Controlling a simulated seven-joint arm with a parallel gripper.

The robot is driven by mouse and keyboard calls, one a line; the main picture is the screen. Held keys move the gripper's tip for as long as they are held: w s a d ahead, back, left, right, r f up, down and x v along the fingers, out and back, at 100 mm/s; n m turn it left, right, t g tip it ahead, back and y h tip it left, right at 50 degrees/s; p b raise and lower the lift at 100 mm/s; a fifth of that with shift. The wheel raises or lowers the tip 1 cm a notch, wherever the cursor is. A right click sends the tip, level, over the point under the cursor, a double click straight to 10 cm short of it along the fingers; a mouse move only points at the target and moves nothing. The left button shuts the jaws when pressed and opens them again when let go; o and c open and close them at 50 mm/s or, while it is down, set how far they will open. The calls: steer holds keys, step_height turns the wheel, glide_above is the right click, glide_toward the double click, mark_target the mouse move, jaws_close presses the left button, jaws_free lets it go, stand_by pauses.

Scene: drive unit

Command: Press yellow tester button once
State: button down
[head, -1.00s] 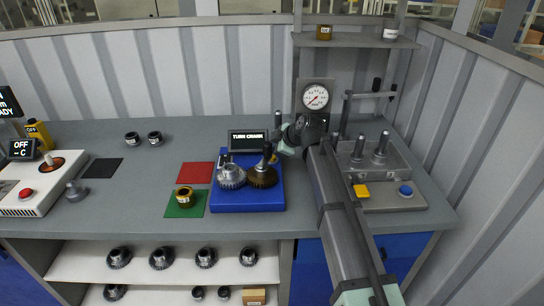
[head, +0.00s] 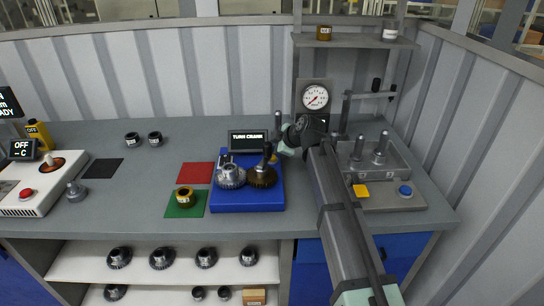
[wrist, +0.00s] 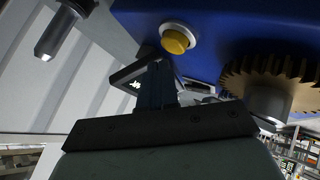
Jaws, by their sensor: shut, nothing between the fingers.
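The blue tester unit (head: 247,200) stands mid-bench with a silver gear (head: 231,175), a brown gear (head: 262,177) and a crank handle on it. Its yellow round button (wrist: 175,40) sits in a pale ring on the blue face in the wrist view. In the head view the button (head: 274,159) shows only as a small yellow patch beside my gripper (head: 281,151). My gripper is shut and empty at the tester's back right. In the wrist view its fingertips (wrist: 160,65) are just below the button in the picture; I cannot tell whether they touch it.
A display reading "TURN CRANK" (head: 248,140) stands behind the tester. The brown gear (wrist: 268,80) is close to the right of my fingers in the wrist view.

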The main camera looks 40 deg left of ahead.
mark_target(274, 158)
steer(key=shift+s+d+f, duration=0.2)
steer(key=shift+f, duration=0.4)
steer(key=shift+s+d+f, duration=0.15)
steer(key=shift+s+f, duration=0.05)
steer(key=shift+f, duration=0.35)
steer(key=shift+s+d, duration=0.15)
stand_by(0.5)
steer(key=shift+r, duration=0.2)
steer(key=shift+a+r, duration=0.25)
steer(key=shift+r, duration=0.95)
steer(key=shift+w+r, duration=0.2)
steer(key=shift+r, duration=0.5)
steer(key=shift+w+r, duration=0.2)
steer(key=shift+r, duration=0.45)
steer(key=shift+a, duration=0.1)
steer(key=shift+w, duration=0.1)
